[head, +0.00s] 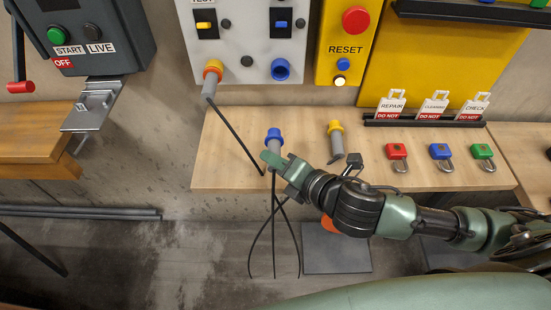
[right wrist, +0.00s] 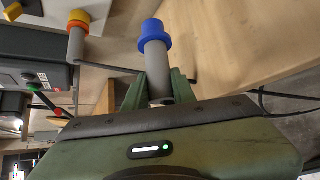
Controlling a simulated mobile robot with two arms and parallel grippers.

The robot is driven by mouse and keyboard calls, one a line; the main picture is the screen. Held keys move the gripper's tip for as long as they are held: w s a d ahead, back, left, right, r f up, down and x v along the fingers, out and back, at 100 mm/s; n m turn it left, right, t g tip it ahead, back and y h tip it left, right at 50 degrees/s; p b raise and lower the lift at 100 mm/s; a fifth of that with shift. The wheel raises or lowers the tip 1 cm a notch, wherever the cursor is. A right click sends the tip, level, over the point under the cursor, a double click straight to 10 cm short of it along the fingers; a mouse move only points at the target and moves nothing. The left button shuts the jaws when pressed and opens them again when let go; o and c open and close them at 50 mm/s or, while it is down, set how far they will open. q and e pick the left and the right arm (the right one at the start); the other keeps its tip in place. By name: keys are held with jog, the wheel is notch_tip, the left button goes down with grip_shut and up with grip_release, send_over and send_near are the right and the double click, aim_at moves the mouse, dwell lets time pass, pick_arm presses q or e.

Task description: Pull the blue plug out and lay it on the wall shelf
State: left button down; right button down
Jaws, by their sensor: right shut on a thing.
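The blue plug (head: 274,136) has a blue collar and a grey body, and it is upright with its blue end up. My right gripper (head: 273,160) is shut on its grey body, over the front left part of the wooden wall shelf (head: 235,150). I cannot tell whether the plug touches the shelf. In the right wrist view the blue plug (right wrist: 154,40) stands up between the two green fingers (right wrist: 157,90). The blue socket (head: 281,69) on the white panel is empty. My left gripper is not in view.
An orange-collared plug (head: 212,72) sits in the panel with its cable hanging. Red (head: 397,151), blue (head: 440,152) and green (head: 483,151) padlocks lie farther right.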

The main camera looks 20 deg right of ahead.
aim_at(276, 145)
jog(key=shift+w, duration=0.1)
dwell(0.3)
jog(key=shift+w+d+p, duration=0.25)
jog(key=shift+w+p, duration=0.05)
jog(key=shift+w, duration=0.5)
jog(key=shift+w+d+p, duration=0.2)
jog(key=shift+w+p, duration=0.15)
jog(key=shift+w, duration=0.4)
jog(key=shift+w+d+p, duration=0.25)
jog(key=shift+w+p, duration=0.05)
jog(key=shift+w, duration=0.5)
jog(key=shift+f, duration=0.1)
jog(key=shift+f+b, duration=1.55)
jog(key=shift+f, duration=1.1)
jog(key=c, duration=1.1)
grip_release()
jog(key=shift+s+a+f, duration=0.1)
